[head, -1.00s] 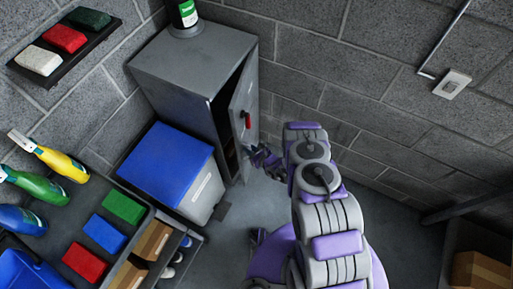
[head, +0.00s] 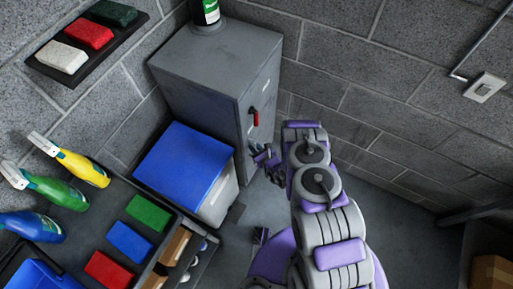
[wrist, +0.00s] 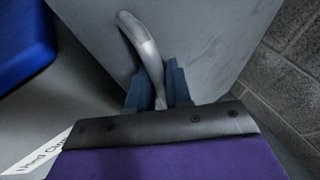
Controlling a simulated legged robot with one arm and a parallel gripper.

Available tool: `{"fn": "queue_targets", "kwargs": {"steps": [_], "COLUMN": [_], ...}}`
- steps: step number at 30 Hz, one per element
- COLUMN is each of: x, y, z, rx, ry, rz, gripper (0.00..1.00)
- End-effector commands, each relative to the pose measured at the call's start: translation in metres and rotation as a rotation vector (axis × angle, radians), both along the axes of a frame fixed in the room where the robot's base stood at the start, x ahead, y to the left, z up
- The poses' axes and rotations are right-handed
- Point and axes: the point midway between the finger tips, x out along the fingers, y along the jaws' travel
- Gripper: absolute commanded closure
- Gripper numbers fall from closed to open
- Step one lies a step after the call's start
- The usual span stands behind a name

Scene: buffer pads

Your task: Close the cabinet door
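The grey cabinet (head: 200,65) stands against the brick wall in the head view. Its door (head: 262,100) lies about flush with the front, and no dark gap shows along its edge. A red handle (head: 254,118) sits on the door. My gripper (head: 266,160) is low beside the door, below the red handle and apart from it. In the wrist view, the bluish fingers (wrist: 158,88) are close to a grey panel (wrist: 215,40), with a curved grey bar (wrist: 143,42) running down between them. I cannot tell whether they grip it or touch the panel.
A blue-lidded bin (head: 183,160) stands just left of the door and my gripper. A cart (head: 85,215) with spray bottles and coloured pads is at the lower left. A bottle (head: 207,14) stands on the cabinet. Floor is free between the bin and my arm.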

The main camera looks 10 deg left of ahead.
Motion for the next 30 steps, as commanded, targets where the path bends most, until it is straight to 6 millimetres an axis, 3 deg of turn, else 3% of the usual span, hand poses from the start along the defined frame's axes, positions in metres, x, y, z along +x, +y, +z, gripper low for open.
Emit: {"fn": "queue_targets", "kwargs": {"steps": [1,3,11,24,30], "x": [0.005,0.005,-0.002,-0.067,-0.093], "y": [0.013,0.013,0.004,-0.077,-0.101], "z": [0.010,0.010,0.016,0.048,0.060], "rx": [0.019,0.019,0.017,0.020,0.012], "ry": [-0.026,-0.026,-0.027,-0.004,-0.001], "rz": [0.021,0.021,0.018,-0.006,-0.005], "gripper": [0.76,0.75,0.75,0.75,0.75]}}
